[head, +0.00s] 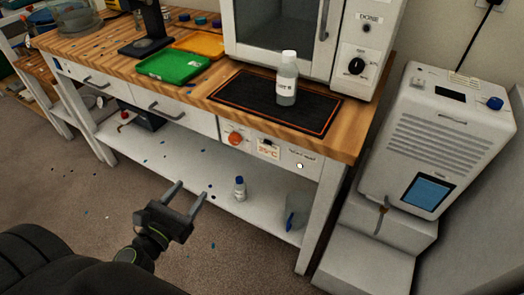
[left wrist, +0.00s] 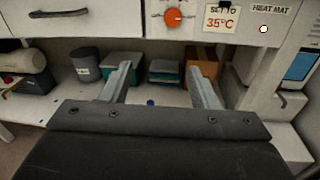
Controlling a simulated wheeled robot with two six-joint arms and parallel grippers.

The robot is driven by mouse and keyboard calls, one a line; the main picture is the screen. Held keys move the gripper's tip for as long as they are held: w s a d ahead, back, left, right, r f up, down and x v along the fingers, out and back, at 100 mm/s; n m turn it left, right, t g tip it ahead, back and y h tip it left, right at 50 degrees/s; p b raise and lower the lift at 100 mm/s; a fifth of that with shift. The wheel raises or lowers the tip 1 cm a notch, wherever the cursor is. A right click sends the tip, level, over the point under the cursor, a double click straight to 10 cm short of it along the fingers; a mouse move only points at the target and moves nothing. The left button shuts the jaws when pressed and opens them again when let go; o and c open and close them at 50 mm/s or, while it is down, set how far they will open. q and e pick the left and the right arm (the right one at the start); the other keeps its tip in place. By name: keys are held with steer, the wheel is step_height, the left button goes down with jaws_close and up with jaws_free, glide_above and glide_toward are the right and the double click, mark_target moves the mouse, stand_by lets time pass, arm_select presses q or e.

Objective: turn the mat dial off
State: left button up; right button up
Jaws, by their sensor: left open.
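The orange mat dial (head: 235,138) is on the white front panel below the bench top. It also shows at the top of the left wrist view (left wrist: 173,18). Beside it are a label reading 35°C (left wrist: 219,18) and the words HEAT MAT. A small pale light (left wrist: 263,29) shows right of the label. The black heat mat (head: 240,91) with an orange border lies on the bench top above. A white-capped bottle (head: 287,80) stands on it. My left gripper (head: 188,190) is open and empty, in front of the bench, below and left of the dial, apart from it.
A lower shelf (head: 180,160) holds a small blue-capped bottle (head: 239,188) and a bluish container (head: 296,210). A green tray (head: 173,66) and an orange tray (head: 200,44) lie on the bench. A white machine (head: 437,140) stands at the right.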

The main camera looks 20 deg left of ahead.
arm_select(q)
steer(key=d+r+m+h, duration=0.1)
steer(key=d+r+m, duration=0.1)
steer(key=p, duration=0.5)
glide_toward(233, 141)
steer(key=shift+t, duration=0.3)
steer(key=w+p, duration=0.1)
steer(key=w, duration=0.2)
steer(key=w+p, duration=0.1)
steer(key=w, duration=0.3)
steer(key=shift+w+d+f, duration=0.15)
steer(key=shift+f, duration=0.05)
steer(key=shift+w, duration=0.55)
arm_select(e)
steer(key=shift+s+r, duration=0.8)
steer(key=shift+r, duration=0.15)
steer(key=shift+s+r, duration=0.75)
steer(key=shift+r, duration=0.2)
arm_select(q)
steer(key=c, duration=1)
